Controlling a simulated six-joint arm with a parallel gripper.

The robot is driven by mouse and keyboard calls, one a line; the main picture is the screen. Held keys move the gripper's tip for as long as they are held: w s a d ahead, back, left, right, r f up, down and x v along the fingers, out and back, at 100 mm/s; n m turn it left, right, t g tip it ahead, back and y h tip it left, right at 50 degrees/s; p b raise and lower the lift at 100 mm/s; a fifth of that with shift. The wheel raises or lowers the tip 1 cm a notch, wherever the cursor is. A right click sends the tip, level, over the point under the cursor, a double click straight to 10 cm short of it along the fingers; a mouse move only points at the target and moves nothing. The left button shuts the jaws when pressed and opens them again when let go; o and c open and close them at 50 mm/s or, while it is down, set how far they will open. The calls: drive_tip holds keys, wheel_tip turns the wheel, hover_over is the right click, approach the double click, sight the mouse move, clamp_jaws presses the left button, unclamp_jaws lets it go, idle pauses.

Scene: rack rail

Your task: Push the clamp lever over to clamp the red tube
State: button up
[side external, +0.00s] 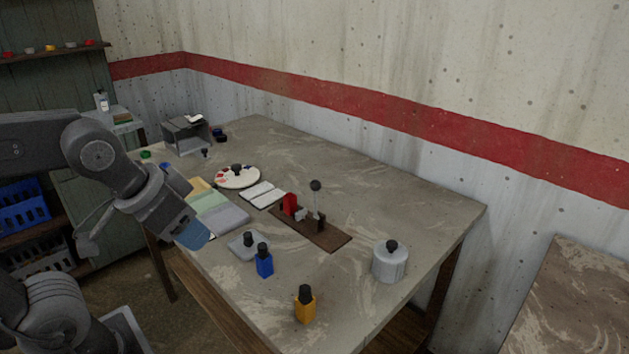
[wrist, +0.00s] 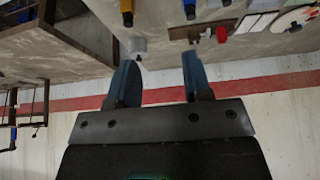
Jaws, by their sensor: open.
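The clamp stands on a dark brown base board (side external: 328,239) near the middle of the table. Its lever (side external: 316,200) stands about upright, with a dark ball knob (side external: 316,185) on top. The red tube (side external: 290,204) is at the left end of the board; I cannot tell how the clamp touches it. In the wrist view the board (wrist: 205,27) and red tube (wrist: 222,34) show near the top edge, beyond the fingers. My gripper (side external: 193,236) has blue fingers and is over the table's left edge, well apart from the clamp. In the wrist view its fingers (wrist: 160,60) are spread and empty.
A yellow bottle (side external: 305,306) and grey canister (side external: 390,263) stand in front and right. An open notebook (side external: 262,194) and palette (side external: 238,178) lie behind.

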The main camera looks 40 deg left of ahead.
sight(312, 188)
drive_tip(key=shift+o, duration=0.8)
drive_tip(key=shift+w, duration=0.3)
drive_tip(key=w+a+t, duration=0.1)
drive_tip(key=w+t, duration=0.1)
drive_tip(key=w, duration=0.4)
drive_tip(key=w+a+n+t, duration=0.1)
drive_tip(key=w+t, duration=0.1)
drive_tip(key=w, duration=0.4)
drive_tip(key=w+a+n+t+y, duration=0.1)
drive_tip(key=w+t, duration=0.1)
drive_tip(key=w, duration=0.4)
drive_tip(key=shift+w+f, duration=0.2)
drive_tip(key=shift+f, duration=0.2)
drive_tip(key=w+a+f+t, duration=0.2)
drive_tip(key=w+f, duration=0.1)
drive_tip(key=w, duration=0.2)
drive_tip(key=w+a+f+n+t+y, duration=0.1)
drive_tip(key=w+a+f+t, duration=0.1)
drive_tip(key=w+f, duration=0.2)
drive_tip(key=w+a+f+n+t+y, duration=0.1)
drive_tip(key=w+a+f+t, duration=0.1)
drive_tip(key=w+f, duration=0.2)
drive_tip(key=shift+w+a+f, duration=0.1)
drive_tip(key=shift+w+a, duration=0.05)
drive_tip(key=shift+w, duration=0.8)
drive_tip(key=shift+w+a+f, duration=0.1)
drive_tip(key=shift+w, duration=0.85)
drive_tip(key=shift+c, duration=0.3)
clamp_jaws()
